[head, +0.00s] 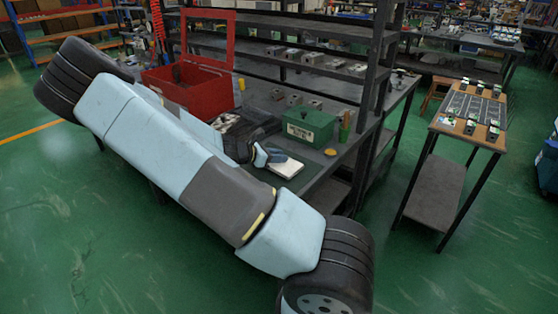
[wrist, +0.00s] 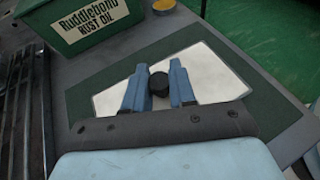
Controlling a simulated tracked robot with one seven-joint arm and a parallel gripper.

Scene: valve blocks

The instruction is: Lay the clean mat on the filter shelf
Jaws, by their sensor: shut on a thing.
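A flat white mat (wrist: 213,75) with a black round knob (wrist: 159,83) is in the wrist view, over a dark green patch (wrist: 88,100) on the grey bench top. The mat also shows in the head view (head: 287,168), near the bench's front edge. My gripper (wrist: 159,86), with blue fingers, is shut on the knob; in the head view it is beside the mat (head: 272,157). Whether the mat touches the bench is hard to tell. I cannot tell which surface is the filter shelf.
A green rust oil box (head: 310,126) stands behind the mat, with a yellow disc (head: 330,152) near it. An open red box (head: 190,83) is farther left. A separate stand (head: 465,108) at the right holds several small blocks. Green floor lies open in front.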

